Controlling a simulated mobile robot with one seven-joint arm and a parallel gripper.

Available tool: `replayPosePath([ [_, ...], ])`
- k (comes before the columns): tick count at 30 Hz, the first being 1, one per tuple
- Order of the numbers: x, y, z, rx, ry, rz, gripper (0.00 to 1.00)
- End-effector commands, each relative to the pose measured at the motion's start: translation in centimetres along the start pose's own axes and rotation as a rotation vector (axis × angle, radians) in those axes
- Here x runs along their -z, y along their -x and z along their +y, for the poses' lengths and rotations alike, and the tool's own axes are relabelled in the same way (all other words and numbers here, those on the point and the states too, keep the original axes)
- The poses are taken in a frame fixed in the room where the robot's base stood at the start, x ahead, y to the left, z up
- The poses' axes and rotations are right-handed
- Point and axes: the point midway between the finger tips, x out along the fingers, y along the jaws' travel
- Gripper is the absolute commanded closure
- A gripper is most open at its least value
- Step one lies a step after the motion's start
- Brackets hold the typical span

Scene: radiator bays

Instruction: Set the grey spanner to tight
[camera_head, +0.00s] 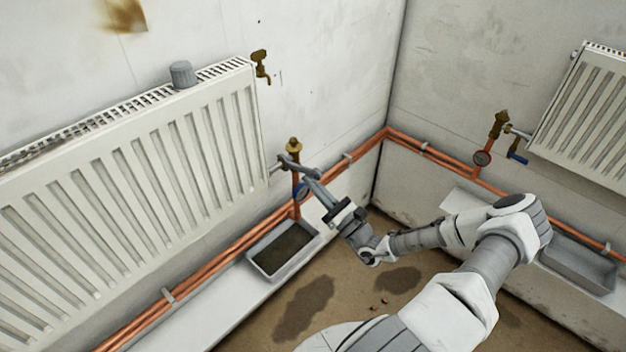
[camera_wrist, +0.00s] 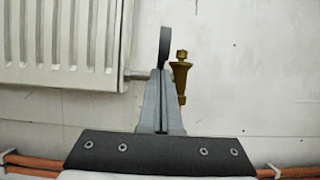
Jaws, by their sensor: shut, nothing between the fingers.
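The grey spanner (camera_head: 299,166) sits at the brass valve (camera_head: 294,146) beside the lower right corner of the left radiator. In the wrist view a dark grey upright piece, which looks like the spanner (camera_wrist: 165,45), stands just beyond my fingertips. The brass valve (camera_wrist: 181,78) is right behind it to the right. My gripper (camera_head: 309,181) is shut and empty, with its tips close to the spanner. It also shows in the wrist view (camera_wrist: 160,74). I cannot tell whether the tips touch the spanner. The spanner's far parts are partly hidden by my fingers.
The left radiator (camera_head: 120,190) is close beside the valve. A blue-rimmed gauge (camera_head: 300,190) hangs below it, above a grey tray (camera_head: 310,229). Copper pipes (camera_head: 235,263) run along the wall. Another radiator (camera_head: 590,110), with a blue-handled valve (camera_head: 517,157), is at the right.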

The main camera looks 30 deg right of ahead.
Motion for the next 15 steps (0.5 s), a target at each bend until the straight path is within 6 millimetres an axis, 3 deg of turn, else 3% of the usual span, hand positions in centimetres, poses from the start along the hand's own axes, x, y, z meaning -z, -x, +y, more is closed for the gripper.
replayPosePath([
  [1, -1.1, -0.5, 0.0, -0.001, 0.001, 0.015, 1.00],
  [15, -2.4, -1.3, 0.0, 0.000, 0.000, 0.180, 1.00],
])
